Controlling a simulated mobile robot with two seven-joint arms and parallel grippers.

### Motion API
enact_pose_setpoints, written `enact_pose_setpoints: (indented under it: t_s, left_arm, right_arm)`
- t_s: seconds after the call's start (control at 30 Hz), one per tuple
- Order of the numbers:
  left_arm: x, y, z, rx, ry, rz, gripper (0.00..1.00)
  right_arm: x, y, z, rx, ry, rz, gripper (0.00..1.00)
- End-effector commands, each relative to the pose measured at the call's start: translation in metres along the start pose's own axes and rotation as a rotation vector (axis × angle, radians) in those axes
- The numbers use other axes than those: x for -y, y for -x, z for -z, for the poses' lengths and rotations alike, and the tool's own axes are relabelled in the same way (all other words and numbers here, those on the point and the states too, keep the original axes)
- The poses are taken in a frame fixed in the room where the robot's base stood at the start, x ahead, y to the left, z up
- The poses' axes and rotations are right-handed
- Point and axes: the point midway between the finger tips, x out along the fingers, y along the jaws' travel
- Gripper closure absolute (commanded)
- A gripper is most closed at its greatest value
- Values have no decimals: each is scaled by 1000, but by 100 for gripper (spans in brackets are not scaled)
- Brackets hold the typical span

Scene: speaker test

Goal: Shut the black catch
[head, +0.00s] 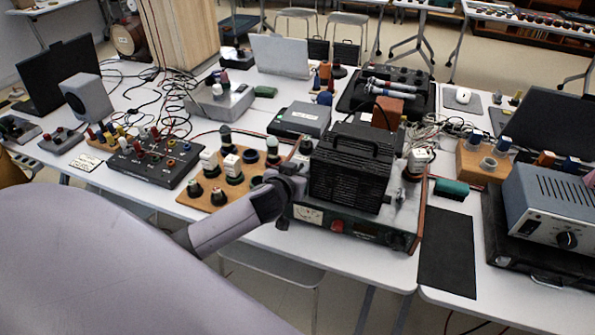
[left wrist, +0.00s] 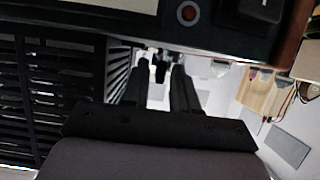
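My left gripper (head: 290,183) is at the left front corner of the instrument with the black slotted box on top; its fingers are hard to make out in the head view. In the left wrist view the gripper (left wrist: 161,62) shows two black fingers standing apart, with a gap between them. A small dark piece (left wrist: 160,72) shows in or beyond this gap; I cannot tell if it is the black catch or if a finger touches it. I cannot pick out the catch for sure in the head view. My right gripper is not in view.
The slotted black box (head: 352,172) sits on the instrument with a meter and red knob (head: 337,225). A wooden board with knobs (head: 215,190) lies left of it. A dark mat (head: 447,250) lies to the right. A blue-grey instrument (head: 555,215) stands at far right.

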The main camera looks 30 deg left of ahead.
Motion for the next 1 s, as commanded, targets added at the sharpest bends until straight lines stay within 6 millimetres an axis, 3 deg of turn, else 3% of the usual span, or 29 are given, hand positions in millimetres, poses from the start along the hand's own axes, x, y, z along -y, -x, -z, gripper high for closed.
enact_pose_setpoints:
  t_s: [0.03, 0.07, 0.1, 0.47, 1.0]
  left_arm:
    - [0, 0, 0, 0, 0, 0, 90]
    - [0, 0, 0, 0, 0, 0, 100]
    - [0, 0, 0, 0, 0, 0, 100]
    - [1, 0, 0, 0, -15, -36, 100]
    - [8, -1, 2, -1, -138, -321, 100]
  right_arm:
    - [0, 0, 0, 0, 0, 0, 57]
    - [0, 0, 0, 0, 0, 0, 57]
    - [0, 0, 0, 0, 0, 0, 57]
    - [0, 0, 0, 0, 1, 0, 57]
    - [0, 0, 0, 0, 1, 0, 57]
